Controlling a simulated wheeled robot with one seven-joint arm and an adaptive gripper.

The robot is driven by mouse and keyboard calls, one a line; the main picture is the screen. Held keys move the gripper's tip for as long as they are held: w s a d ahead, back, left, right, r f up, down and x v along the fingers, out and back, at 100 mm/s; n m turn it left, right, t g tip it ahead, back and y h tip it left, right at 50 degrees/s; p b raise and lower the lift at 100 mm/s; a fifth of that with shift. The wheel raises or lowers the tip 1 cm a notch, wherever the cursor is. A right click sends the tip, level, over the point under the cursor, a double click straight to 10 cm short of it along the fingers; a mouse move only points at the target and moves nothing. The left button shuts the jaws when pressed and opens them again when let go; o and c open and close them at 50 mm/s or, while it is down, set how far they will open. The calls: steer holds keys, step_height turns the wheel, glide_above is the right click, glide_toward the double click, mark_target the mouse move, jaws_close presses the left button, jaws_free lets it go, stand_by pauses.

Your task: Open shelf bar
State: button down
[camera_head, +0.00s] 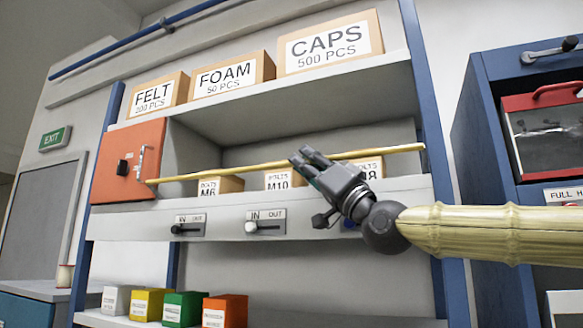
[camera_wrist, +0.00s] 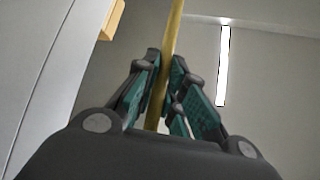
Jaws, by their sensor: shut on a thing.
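The shelf bar (camera_head: 230,171) is a thin yellow rod across the front of the middle shelf. It runs from the orange-red box at left, rising slightly to the right post. My gripper (camera_head: 305,160) is at the bar, right of its middle, in front of the bolt boxes. In the wrist view the bar (camera_wrist: 173,45) passes between the green-padded fingers of my gripper (camera_wrist: 166,75), which are shut on it. The part of the bar behind the fingers is hidden in the head view.
Boxes marked M6 (camera_head: 219,185), M10 (camera_head: 279,179) and M8 (camera_head: 370,166) stand behind the bar. An orange-red box (camera_head: 128,162) with a small handle is at the left. Switches (camera_head: 265,222) line the shelf edge below. A blue cabinet (camera_head: 480,140) stands right.

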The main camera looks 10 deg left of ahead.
stand_by(0.4)
steer(key=c, duration=1.5)
jaws_free()
steer(key=v, duration=1.2)
steer(key=shift+d, duration=0.1)
steer(key=shift+w, duration=0.1)
